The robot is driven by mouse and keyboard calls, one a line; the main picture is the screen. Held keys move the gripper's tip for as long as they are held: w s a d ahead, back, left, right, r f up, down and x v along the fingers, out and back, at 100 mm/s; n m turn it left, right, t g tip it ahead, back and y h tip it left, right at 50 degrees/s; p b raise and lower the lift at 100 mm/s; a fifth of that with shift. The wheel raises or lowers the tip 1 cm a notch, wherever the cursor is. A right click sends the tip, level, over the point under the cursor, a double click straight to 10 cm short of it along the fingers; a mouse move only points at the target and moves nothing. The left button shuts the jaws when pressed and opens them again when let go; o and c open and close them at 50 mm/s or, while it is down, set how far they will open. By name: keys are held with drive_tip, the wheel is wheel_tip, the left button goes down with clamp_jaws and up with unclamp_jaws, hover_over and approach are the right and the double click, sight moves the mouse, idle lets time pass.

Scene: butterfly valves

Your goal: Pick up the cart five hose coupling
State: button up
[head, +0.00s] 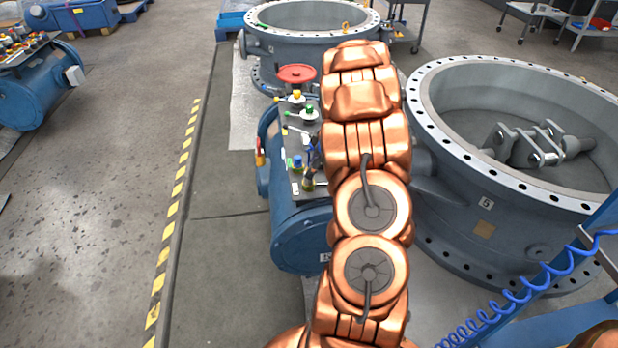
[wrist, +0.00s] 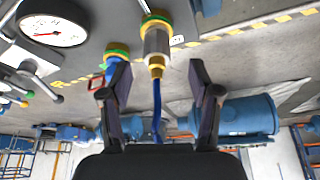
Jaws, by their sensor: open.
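In the wrist view a hose coupling (wrist: 157,43) has a silver middle, brass-coloured ends and a green ring, with a blue hose running from it. It stands out from a dark panel. My gripper (wrist: 160,74) is open, with one dark finger on each side of the coupling's near end in the picture. I cannot tell the remaining depth gap; no contact shows. A second fitting with a green ring and blue body (wrist: 113,58) sits close to the left finger. In the head view couplings stand on the blue cart's top (head: 295,186); my arm hides most of my gripper there.
A pressure gauge (wrist: 53,31) and metal levers lie left in the wrist view. A large flanged valve body (head: 450,190) marked 5 stands close right of my arm. The floor left of the cart is clear.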

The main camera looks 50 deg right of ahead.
drive_tip(key=shift+w+x, duration=0.15)
drive_tip(key=shift+x, duration=1.15)
drive_tip(key=shift+w+x, duration=0.15)
drive_tip(key=shift+x, duration=1.1)
drive_tip(key=shift+r, duration=0.1)
drive_tip(key=c, duration=1.2)
